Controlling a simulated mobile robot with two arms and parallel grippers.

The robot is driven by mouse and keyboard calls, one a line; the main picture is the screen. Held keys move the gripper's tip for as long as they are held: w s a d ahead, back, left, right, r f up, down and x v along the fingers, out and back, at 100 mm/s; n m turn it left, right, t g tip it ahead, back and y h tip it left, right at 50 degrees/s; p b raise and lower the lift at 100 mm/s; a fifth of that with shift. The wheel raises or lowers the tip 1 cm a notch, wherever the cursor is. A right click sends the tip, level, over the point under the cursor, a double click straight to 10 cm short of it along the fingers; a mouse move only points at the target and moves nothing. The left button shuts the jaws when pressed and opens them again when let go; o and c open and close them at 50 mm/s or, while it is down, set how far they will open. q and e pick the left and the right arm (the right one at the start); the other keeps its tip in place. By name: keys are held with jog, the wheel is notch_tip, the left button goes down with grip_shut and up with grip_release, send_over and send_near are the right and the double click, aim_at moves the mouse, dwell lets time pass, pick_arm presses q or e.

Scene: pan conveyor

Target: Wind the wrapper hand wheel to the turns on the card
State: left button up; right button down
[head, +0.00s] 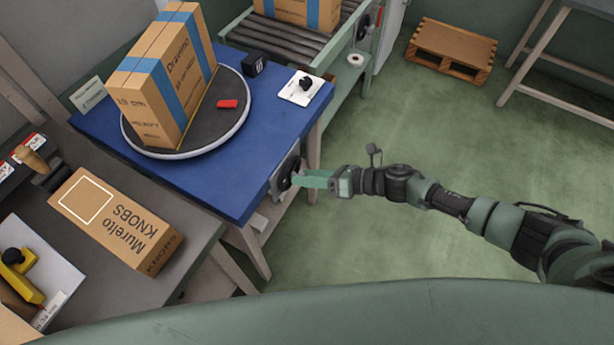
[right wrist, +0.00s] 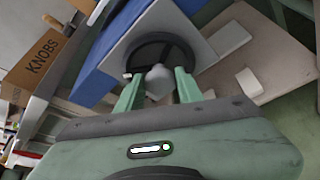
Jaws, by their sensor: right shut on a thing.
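The wrapper hand wheel (head: 286,172) is a dark wheel on a light plate at the side of the blue table. In the right wrist view the black wheel (right wrist: 171,41) shows from close up, with a grey knob (right wrist: 158,82) standing out from it. My right gripper (head: 299,179) reaches the wheel from the right. Its green fingers in the right wrist view (right wrist: 158,88) are shut on the knob, one on each side. A small pale card (head: 88,95) stands at the table's left edge; its writing is too small to read. My left gripper is not in view.
On the blue table (head: 225,185), a round turntable (head: 235,122) bears a tall carton (head: 150,105) with blue bands and a red object (head: 228,104). A switch plate (head: 303,90) is nearby. A KNOBS carton (head: 118,222) lies on the grey bench.

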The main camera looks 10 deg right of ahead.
jog(key=c, duration=1)
grip_release()
jog(key=shift+o, duration=0.2)
jog(key=v, duration=0.7)
jog(key=shift+s+d+b, duration=0.15)
jog(key=shift+d+b, duration=0.2)
jog(key=shift+b, duration=0.1)
jog(key=shift+r, duration=0.1)
